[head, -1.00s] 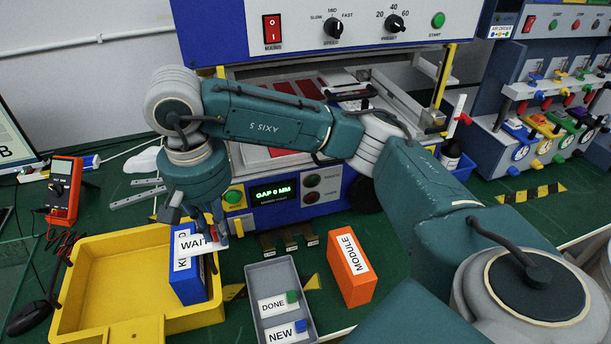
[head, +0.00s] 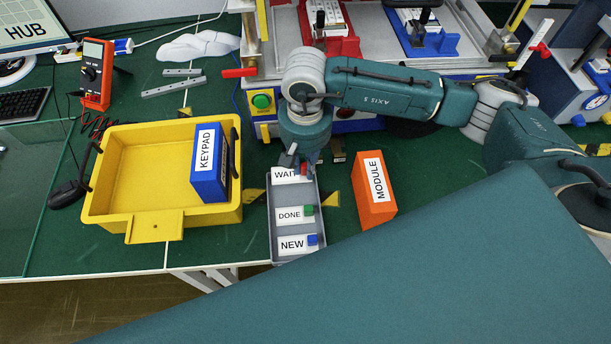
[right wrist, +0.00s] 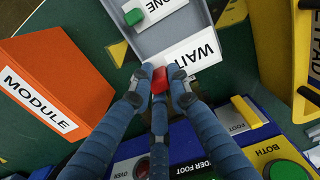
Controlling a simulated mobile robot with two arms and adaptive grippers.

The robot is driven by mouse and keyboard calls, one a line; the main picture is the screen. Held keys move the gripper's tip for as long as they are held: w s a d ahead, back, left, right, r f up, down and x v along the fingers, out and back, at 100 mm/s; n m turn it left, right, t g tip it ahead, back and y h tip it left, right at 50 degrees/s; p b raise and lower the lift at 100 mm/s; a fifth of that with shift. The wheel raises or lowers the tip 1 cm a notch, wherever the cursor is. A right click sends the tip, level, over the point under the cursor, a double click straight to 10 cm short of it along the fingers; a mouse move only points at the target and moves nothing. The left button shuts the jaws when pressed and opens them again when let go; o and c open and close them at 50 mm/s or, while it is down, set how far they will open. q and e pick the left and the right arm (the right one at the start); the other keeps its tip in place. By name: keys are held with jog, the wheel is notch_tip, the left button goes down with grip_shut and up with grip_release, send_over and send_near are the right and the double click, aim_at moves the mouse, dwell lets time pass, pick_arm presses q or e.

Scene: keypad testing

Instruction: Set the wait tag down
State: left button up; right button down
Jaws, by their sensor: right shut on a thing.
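The white WAIT tag (head: 287,175) is at the far end of the grey tag tray (head: 270,215) in the head view. My right gripper (head: 304,165) comes down over that end and is shut on the tag's red grip. In the right wrist view the right gripper (right wrist: 160,85) pinches the red grip, and the WAIT tag (right wrist: 192,53) lies over the tray's end. Whether the tag touches the tray floor I cannot tell. The DONE tag (head: 291,214) with a green grip and the NEW tag (head: 293,245) with a blue grip lie nearer in the tray. My left gripper is out of view.
A yellow bin (head: 100,205) with a blue KEYPAD box (head: 209,165) stands left of the tray. An orange MODULE box (head: 374,195) stands to the right. The test machine is behind. A large teal part of mine covers the lower right of the head view.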

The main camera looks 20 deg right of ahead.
aim_at(305, 188)
notch_tip(305, 188, down, 3)
jog(key=shift+r, duration=0.1)
notch_tip(305, 188, down, 4)
jog(key=shift+p, duration=0.6)
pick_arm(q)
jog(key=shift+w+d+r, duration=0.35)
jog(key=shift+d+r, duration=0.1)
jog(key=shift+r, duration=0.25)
pick_arm(e)
jog(key=shift+f, duration=0.2)
jog(key=c, duration=1.6)
grip_release()
jog(key=shift+c, duration=0.2)
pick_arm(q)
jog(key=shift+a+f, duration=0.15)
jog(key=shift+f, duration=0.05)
